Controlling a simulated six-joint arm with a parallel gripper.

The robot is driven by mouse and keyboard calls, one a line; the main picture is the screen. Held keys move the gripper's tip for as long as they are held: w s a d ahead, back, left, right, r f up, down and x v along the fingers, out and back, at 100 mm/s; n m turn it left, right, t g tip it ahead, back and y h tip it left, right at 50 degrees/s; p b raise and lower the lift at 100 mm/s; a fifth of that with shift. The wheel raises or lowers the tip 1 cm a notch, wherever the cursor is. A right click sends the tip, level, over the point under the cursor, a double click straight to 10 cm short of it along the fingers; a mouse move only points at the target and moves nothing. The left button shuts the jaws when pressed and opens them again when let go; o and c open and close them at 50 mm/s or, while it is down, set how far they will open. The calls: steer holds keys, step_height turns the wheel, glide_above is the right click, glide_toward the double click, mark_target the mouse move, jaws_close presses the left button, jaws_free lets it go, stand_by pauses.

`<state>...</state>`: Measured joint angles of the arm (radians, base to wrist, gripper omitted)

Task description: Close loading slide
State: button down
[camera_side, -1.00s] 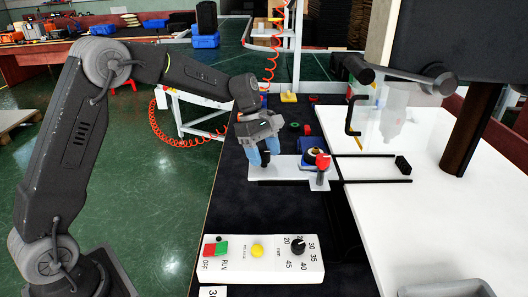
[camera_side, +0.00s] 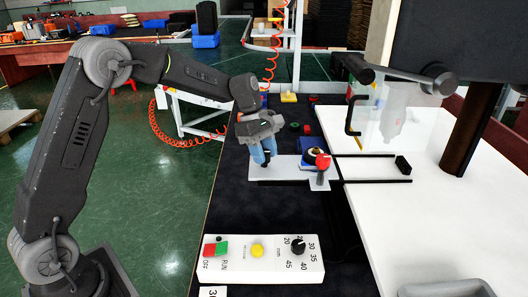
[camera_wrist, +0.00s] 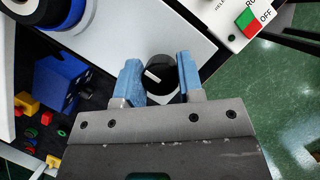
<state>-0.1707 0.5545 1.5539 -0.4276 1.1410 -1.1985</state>
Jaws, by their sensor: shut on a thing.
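The loading slide is a light grey plate (camera_side: 290,177) on the dark bench top, on the near side of two black rails. A black knob stands at its left end and shows in the wrist view (camera_wrist: 160,70) with a pale mark on top. My gripper (camera_side: 265,157) is at that end, its blue fingers (camera_wrist: 161,80) on either side of the knob and closed on it. In the side view the fingers mostly hide the knob. A blue fixture (camera_side: 306,159) with a round dark and brass-coloured part sits on the plate, beside a red-topped post (camera_side: 322,163).
Black rails (camera_side: 375,181) run right over the white table (camera_side: 400,225) to a black end block (camera_side: 403,166). A clear guard (camera_side: 385,120) with a black handle hangs above them. A control box (camera_side: 262,258) is at the front. Small coloured pieces (camera_wrist: 35,115) lie beyond the slide.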

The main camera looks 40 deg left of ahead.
mark_target(317, 148)
steer(key=w+d, duration=0.9)
steer(key=shift+w+d, duration=0.3)
steer(key=shift+w, duration=0.1)
steer(key=c, duration=0.7)
jaws_free()
steer(key=shift+c, duration=0.2)
steer(key=shift+r, duration=0.1)
steer(key=v, duration=1.3)
steer(key=shift+a+r, duration=0.2)
steer(key=shift+r, duration=0.05)
